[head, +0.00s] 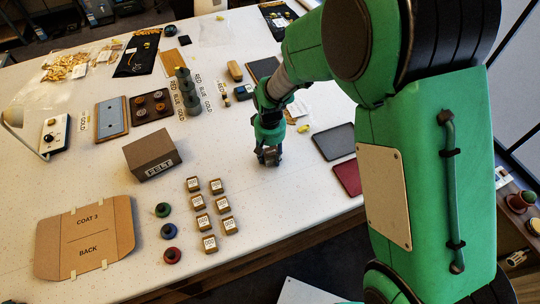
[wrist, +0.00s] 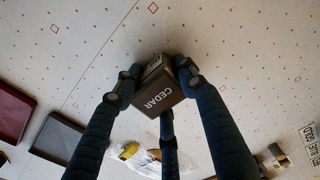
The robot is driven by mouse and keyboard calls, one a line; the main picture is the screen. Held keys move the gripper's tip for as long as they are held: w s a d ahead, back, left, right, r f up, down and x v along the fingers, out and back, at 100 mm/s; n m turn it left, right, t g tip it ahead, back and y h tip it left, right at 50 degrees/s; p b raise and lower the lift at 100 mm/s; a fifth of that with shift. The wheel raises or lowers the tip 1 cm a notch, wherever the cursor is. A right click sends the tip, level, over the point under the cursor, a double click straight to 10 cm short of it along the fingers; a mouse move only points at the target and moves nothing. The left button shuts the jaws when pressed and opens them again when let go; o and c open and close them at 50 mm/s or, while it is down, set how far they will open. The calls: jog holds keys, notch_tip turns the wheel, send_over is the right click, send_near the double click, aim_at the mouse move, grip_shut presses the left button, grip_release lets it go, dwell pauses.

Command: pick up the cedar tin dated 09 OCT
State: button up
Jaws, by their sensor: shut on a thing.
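A small brown tin marked CEDAR (wrist: 158,98) is between the fingers of my gripper (wrist: 157,82) in the wrist view. My gripper is shut on it. A pale label with dark print (wrist: 152,66) shows on another side of the tin, too small and slanted for me to read the date. In the head view my gripper (head: 269,157) hangs over the middle right of the table, and the tin is mostly hidden by the fingers. I cannot tell how far it is above the table.
Several similar labelled tins (head: 201,222) stand at the front of the white table (head: 300,220). A FELT box (head: 150,155), coloured spools (head: 171,255) and a cardboard coat piece (head: 85,238) lie to the left. A grey pad (head: 334,141) and a red pad (head: 347,178) lie right of my gripper.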

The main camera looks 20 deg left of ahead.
aim_at(270, 152)
jog(key=shift+r, duration=0.45)
notch_tip(270, 152, up, 3)
jog(key=shift+f+p, duration=0.1)
jog(key=shift+p, duration=0.25)
jog(key=s+d, duration=0.3)
jog(key=s, duration=0.1)
jog(key=s+d+r, duration=0.1)
jog(key=s+d, duration=0.3)
jog(key=s+d+p, duration=0.1)
jog(key=s+d, duration=0.2)
jog(key=s, duration=0.1)
jog(key=shift+s+d+r, duration=0.15)
